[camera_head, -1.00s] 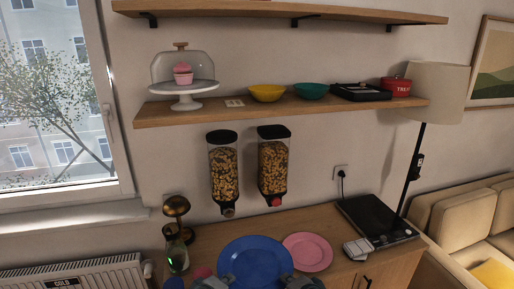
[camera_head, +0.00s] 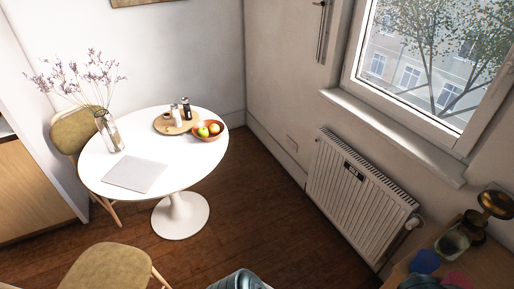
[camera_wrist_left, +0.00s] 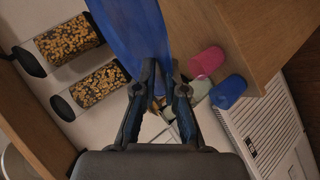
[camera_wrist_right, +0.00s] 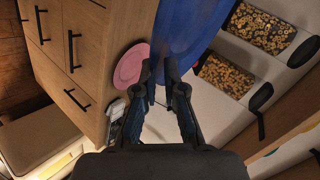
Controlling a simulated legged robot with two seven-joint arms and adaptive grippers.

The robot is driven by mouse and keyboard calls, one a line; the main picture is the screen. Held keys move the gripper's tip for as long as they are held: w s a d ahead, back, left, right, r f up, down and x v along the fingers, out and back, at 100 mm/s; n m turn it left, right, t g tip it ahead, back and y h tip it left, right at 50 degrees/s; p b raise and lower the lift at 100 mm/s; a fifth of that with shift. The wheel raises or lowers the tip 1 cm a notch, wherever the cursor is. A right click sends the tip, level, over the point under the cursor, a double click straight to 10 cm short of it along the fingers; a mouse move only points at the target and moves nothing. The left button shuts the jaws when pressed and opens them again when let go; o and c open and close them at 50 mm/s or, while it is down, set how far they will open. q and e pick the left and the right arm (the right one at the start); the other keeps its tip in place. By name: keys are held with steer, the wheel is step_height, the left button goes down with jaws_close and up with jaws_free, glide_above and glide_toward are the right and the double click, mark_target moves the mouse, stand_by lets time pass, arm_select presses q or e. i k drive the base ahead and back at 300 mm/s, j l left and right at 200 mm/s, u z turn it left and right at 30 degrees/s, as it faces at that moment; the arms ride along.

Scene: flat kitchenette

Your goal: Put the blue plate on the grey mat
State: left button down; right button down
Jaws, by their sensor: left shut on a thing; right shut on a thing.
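The blue plate shows in the left wrist view (camera_wrist_left: 132,28) and in the right wrist view (camera_wrist_right: 188,28). My left gripper (camera_wrist_left: 162,82) is shut on one part of its rim, and my right gripper (camera_wrist_right: 160,76) is shut on another part. The plate is outside the head view, as are both gripper tips. The grey mat (camera_head: 136,174) lies flat on the white round table (camera_head: 205,160), at its near left part, with nothing on it.
The table also holds a vase of dried flowers (camera_head: 110,132), a tray with shakers (camera_head: 164,124) and a fruit bowl (camera_head: 208,131). Chairs (camera_head: 105,268) stand near and behind it. A radiator (camera_head: 355,192) is at right. A pink plate (camera_wrist_right: 130,66) is on the counter.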

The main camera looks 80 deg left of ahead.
mark_target(135, 172)
steer(key=j+u, duration=0.1)
steer(key=u, duration=3.6)
steer(key=i+l+u, duration=0.1)
steer(key=i+l, duration=0.2)
steer(key=i+l+u, duration=0.15)
steer(key=l, duration=0.4)
steer(key=i+j, duration=0.05)
steer(key=i, duration=0.05)
